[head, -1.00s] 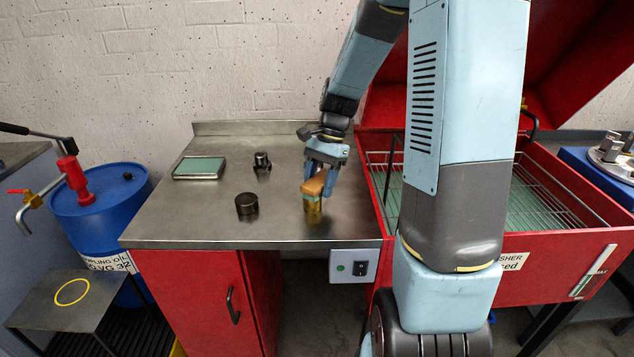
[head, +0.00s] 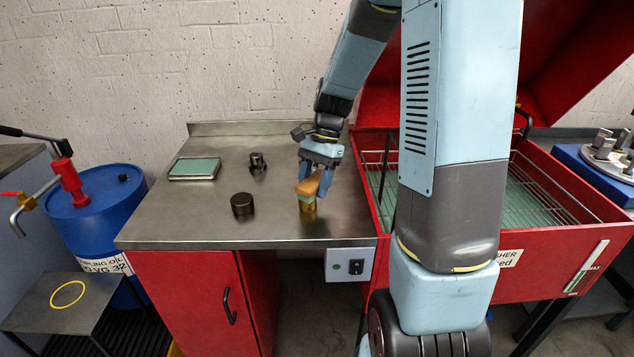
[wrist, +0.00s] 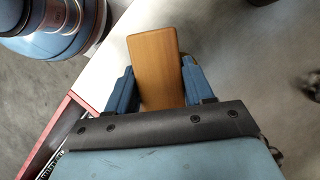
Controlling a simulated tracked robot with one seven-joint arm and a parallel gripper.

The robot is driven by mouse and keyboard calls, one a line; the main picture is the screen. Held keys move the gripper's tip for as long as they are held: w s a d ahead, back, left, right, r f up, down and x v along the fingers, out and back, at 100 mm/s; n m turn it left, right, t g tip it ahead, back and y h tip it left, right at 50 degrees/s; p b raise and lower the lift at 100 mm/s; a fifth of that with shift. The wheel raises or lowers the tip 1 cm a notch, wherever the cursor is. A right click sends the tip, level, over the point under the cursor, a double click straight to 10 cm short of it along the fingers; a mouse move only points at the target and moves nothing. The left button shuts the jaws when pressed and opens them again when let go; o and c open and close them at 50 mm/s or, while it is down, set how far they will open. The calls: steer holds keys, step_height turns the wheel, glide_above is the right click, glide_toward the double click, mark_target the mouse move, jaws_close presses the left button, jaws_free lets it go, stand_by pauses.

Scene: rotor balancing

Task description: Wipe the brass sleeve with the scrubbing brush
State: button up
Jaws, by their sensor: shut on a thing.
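My gripper (head: 318,178) points down over the right part of the steel bench and is shut on the scrubbing brush (head: 309,186). The brass sleeve (head: 308,205) stands upright on the bench directly under the brush. The brush hides its top, and they appear to touch. In the wrist view the sleeve is mostly hidden behind the brush.
A dark cylinder (head: 242,205) stands left of the sleeve, with a smaller dark part (head: 257,161) behind it. A tray with a green pad (head: 194,168) lies at the back left. The open red washer (head: 560,239) adjoins the bench on the right. The bench's front left is clear.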

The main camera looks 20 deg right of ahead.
steer(key=shift+w+a+r, duration=0.1)
steer(key=shift+w+r, duration=0.1)
steer(key=shift+r, duration=0.65)
steer(key=shift+s+r, duration=0.1)
steer(key=shift+r, duration=3)
